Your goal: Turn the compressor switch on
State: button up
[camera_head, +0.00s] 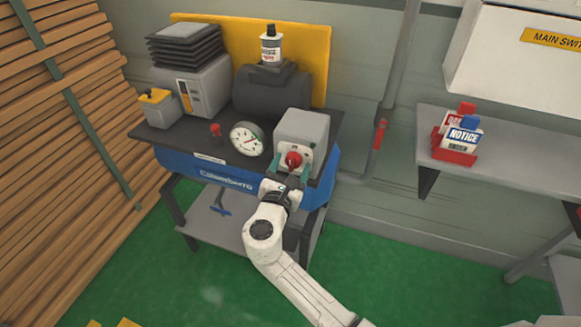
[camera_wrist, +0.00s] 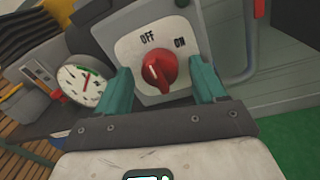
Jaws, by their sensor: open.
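The compressor switch is a red rotary knob (camera_wrist: 160,70) on a pale plate marked OFF and ON; it also shows in the head view (camera_head: 293,159). Its white pointer line sits toward the left, on the OFF side. The knob is on the front of a grey box (camera_head: 303,129) on the blue compressor bench (camera_head: 200,166). My gripper (camera_wrist: 165,88) is open, with one teal finger on each side of the knob. I cannot tell whether either finger touches it.
A round gauge (camera_head: 247,138) stands left of the switch box, with a small red valve (camera_head: 215,129) beyond it. A grey pipe with a red handle (camera_head: 379,133) runs right of the bench. A shelf (camera_head: 488,126) holds notice tags (camera_head: 462,137). Green floor (camera_head: 400,270) is open.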

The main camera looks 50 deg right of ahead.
jog(key=shift+c, duration=0.5)
jog(key=c, duration=1)
jog(key=shift+o, duration=0.2)
jog(key=shift+f, duration=0.1)
jog(key=shift+f+m+b, duration=0.15)
jog(key=shift+m+b, duration=0.85)
jog(key=shift+b, duration=0.15)
jog(key=m+b, duration=0.3)
jog(key=shift+f+m+b, duration=0.1)
jog(key=shift+m+b, duration=0.2)
jog(key=shift+b, duration=0.05)
jog(key=m+b, duration=0.3)
jog(key=shift+m+h, duration=0.3)
jog(key=shift+h, duration=0.1)
jog(key=shift+m+b, duration=1.5)
jog(key=shift+b, duration=0.1)
jog(key=shift+r, duration=0.2)
